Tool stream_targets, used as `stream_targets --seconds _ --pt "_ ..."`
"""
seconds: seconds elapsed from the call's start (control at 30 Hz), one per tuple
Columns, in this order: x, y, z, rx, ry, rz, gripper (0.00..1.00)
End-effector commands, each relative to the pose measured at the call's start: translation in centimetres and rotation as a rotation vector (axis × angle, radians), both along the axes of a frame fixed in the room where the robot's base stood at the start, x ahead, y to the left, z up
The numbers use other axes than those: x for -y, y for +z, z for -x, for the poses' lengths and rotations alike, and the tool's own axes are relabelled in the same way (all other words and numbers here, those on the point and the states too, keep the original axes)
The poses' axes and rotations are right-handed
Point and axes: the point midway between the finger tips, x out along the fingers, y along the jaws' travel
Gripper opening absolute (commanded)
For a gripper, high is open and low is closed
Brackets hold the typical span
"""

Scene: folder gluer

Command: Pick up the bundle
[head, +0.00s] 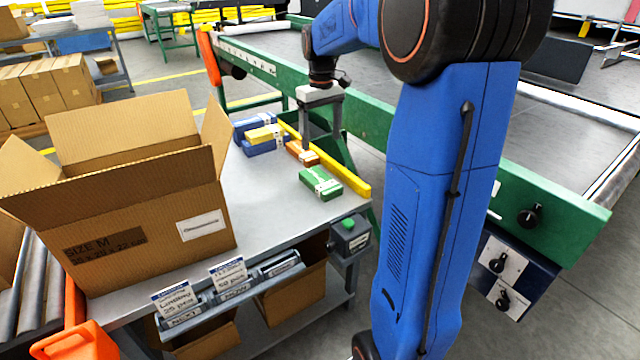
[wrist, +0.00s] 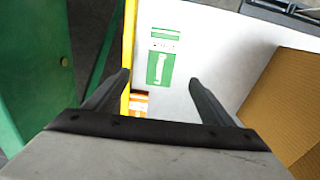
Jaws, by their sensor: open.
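Several small banded bundles lie on the grey packing table (head: 250,215). A green bundle (head: 320,184) with a white band lies nearest the front right. An orange bundle (head: 301,153) lies behind it, with blue and yellow bundles (head: 262,134) further back left. My gripper (head: 309,142) is above the table by the orange bundle and partly hides it. In the wrist view my gripper (wrist: 161,79) is open and empty, fingers apart. The orange bundle (wrist: 139,104) shows near the left finger, and the green bundle (wrist: 158,68) lies beyond the fingertips.
An open cardboard box (head: 150,200) stands on the table's left; its side (wrist: 290,100) shows at right in the wrist view. A yellow rail (head: 345,181) runs along the table's right edge. Behind it is the green machine frame (head: 370,122). A button box (head: 350,235) sits at the front corner.

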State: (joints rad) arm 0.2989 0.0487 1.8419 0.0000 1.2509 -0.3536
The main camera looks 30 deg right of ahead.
Motion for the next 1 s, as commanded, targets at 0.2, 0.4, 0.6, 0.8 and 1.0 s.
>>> stream_targets --seconds 0.2,0.4,0.6,0.8,1.0 --pt "0.0 -4.0 0.1 -0.004 0.000 -0.001 0.77" --pt "-0.1 -7.4 0.1 -0.003 0.000 -0.001 0.77" --pt "-0.1 -9.2 0.0 0.000 0.000 0.000 0.77" --pt "-0.2 -10.5 0.1 -0.002 0.000 -0.001 0.77" --pt "-0.4 -13.3 0.1 -0.003 -0.001 -0.001 0.77"
